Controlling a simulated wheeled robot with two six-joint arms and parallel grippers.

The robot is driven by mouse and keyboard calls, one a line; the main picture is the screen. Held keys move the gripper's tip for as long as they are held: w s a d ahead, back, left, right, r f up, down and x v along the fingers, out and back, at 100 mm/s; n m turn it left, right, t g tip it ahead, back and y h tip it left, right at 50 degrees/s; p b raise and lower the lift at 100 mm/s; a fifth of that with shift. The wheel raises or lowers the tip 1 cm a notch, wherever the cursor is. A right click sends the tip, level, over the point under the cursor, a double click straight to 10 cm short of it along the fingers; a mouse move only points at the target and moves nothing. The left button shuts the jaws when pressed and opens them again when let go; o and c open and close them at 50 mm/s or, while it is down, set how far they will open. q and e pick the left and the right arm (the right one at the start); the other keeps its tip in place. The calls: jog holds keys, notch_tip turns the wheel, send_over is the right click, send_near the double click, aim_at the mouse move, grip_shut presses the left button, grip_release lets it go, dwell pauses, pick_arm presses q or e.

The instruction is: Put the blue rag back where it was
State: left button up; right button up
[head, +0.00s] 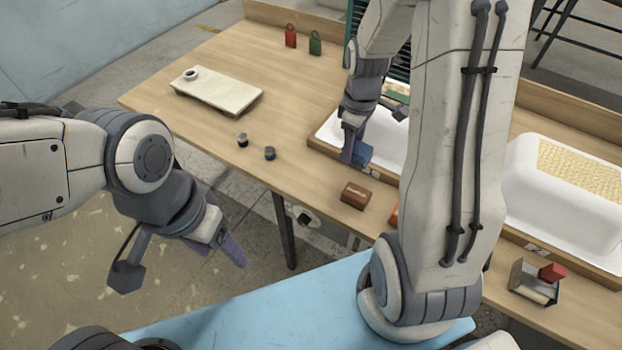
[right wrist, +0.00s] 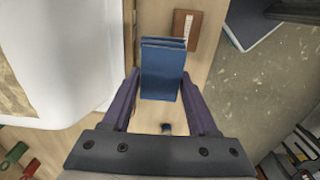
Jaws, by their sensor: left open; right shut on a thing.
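The blue rag (head: 364,156), a folded dark-blue piece, is between the fingers of my right gripper (head: 350,152), at the front edge of the left white bathtub shell (head: 328,130). In the right wrist view the rag (right wrist: 162,72) stands between the two purple fingers, beside the white shell (right wrist: 60,60). My right arm hides part of that shell. I cannot tell whether the rag touches the table or tray below it. My left gripper (head: 236,254) is open and empty, off the table at the lower left.
A brown block (head: 355,195) lies just in front of the rag. Two small jars (head: 270,153) and a pale board (head: 218,92) are to the left. Red (head: 291,36) and green (head: 315,42) tags stand behind. Another white shell (head: 560,205) is at right. The table's left part is mostly clear.

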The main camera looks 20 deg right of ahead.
jog(key=p, duration=0.1)
send_over(308, 176)
notch_tip(308, 176, down, 6)
jog(key=shift+f, duration=0.15)
notch_tip(308, 176, down, 4)
jog(key=shift+r+p, duration=0.1)
jog(key=shift+p, duration=0.4)
jog(key=shift+f, duration=0.25)
jog(key=shift+f, duration=0.15)
jog(key=o, duration=1.3)
jog(key=shift+r, duration=0.2)
